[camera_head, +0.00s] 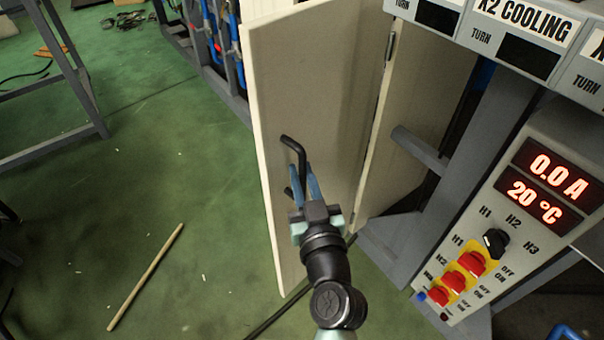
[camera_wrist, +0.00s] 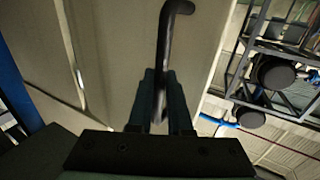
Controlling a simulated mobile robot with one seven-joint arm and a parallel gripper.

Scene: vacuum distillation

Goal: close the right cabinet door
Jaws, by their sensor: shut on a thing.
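A cream cabinet door (camera_head: 306,85) stands swung open in the head view, hinged on its right side to the cabinet. A black bent handle (camera_head: 295,152) sits on the door face toward its free left edge. My gripper (camera_head: 307,180) is at the door, its blue fingers shut around the handle. In the wrist view the door panel (camera_wrist: 115,55) fills the middle. The black handle (camera_wrist: 174,30) runs down between the fingers of my gripper (camera_wrist: 163,90). The handle's lower part is partly hidden by the fingers.
A control panel (camera_head: 520,200) with red switches and displays stands right of the door. Grey frame bars (camera_head: 415,150) cross the cabinet opening. A wooden stick (camera_head: 146,277) lies on the green floor (camera_head: 170,180), which is mostly clear left of the door.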

